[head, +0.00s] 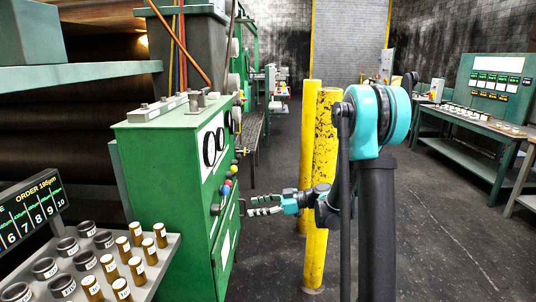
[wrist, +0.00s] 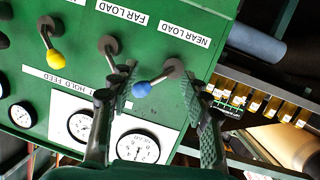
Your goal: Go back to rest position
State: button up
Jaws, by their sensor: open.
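My gripper (head: 262,205) is in front of the green machine cabinet (head: 160,150), its fingers spread and pointing left at the panel. In the wrist view my gripper (wrist: 167,92) is open, with one finger on each side of the blue-knobbed lever (wrist: 141,89) near the NEAR LOAD label (wrist: 183,36). Nothing is clamped; whether a finger touches the lever I cannot tell. The FAR LOAD lever (wrist: 110,46) runs down behind the left finger, which hides its knob. A yellow-knobbed lever (wrist: 56,58) is further left. The head view shows a red knob (head: 228,182) above a blue knob (head: 225,190).
Yellow posts (head: 321,160) stand just behind my arm. A tray of labelled samples (head: 110,270) and an order display (head: 30,215) are at lower left. A green bench (head: 470,125) is at far right. The dark floor (head: 440,240) is clear on the right.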

jog(key=s+d+f+m+t+h, duration=0.1)
jog(key=s+d+f+m+h, duration=0.4)
jog(key=s+d, duration=0.6)
jog(key=s+d+f+m+h, duration=0.4)
jog(key=s+d+m+h, duration=0.5)
jog(key=s+d+m, duration=0.3)
jog(key=shift+s+f+m+t+h, duration=0.3)
jog(key=shift+s+f+t+h, duration=0.1)
jog(key=shift+s, duration=0.7)
